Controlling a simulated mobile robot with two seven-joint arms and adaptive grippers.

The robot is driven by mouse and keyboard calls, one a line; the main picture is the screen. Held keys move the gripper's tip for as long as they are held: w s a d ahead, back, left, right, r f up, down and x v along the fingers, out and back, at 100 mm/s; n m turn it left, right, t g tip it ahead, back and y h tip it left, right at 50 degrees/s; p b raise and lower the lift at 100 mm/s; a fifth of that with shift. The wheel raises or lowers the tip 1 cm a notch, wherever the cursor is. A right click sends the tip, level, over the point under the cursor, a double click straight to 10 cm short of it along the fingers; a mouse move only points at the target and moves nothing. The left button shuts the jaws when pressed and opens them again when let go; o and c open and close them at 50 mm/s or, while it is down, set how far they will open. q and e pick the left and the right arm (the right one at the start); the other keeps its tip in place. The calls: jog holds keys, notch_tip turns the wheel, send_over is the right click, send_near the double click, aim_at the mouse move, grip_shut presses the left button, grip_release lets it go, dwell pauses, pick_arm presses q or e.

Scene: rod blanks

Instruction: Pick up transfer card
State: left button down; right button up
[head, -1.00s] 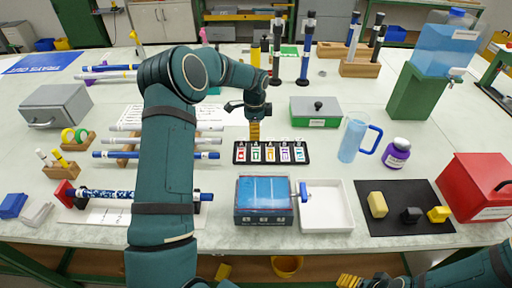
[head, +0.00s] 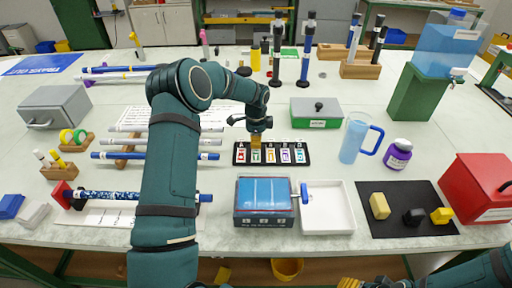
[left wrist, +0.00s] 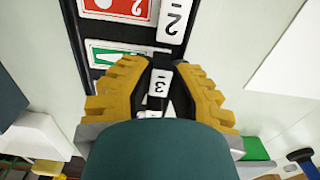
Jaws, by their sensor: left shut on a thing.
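A black rack (head: 308,160) of numbered, coloured cards lies near the middle of the table in the head view. My left gripper (head: 256,143) is at the rack's back edge, left of its middle. In the left wrist view, the yellow fingers of my left gripper (left wrist: 157,85) are shut around a white tab marked 3 (left wrist: 156,90). A red card (left wrist: 125,8) and a green card (left wrist: 112,55) show beside it, with a tab marked 2 (left wrist: 174,18). How far the held card sits in the rack is hidden. My right gripper (head: 350,283) shows only partly at the bottom edge.
A blue-lidded box (head: 264,215) and a white tray (head: 326,210) stand in front of the rack. A green box (head: 315,112) is behind it. A blue jug (head: 354,138) and a purple jar (head: 397,154) stand to the right. Rods (head: 155,155) lie on the left.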

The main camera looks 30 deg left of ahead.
pick_arm(q)
notch_tip(320, 180, up, 10)
jog(key=shift+p, duration=1.05)
pick_arm(e)
jog(key=shift+s+r, duration=0.25)
jog(key=shift+r, duration=0.8)
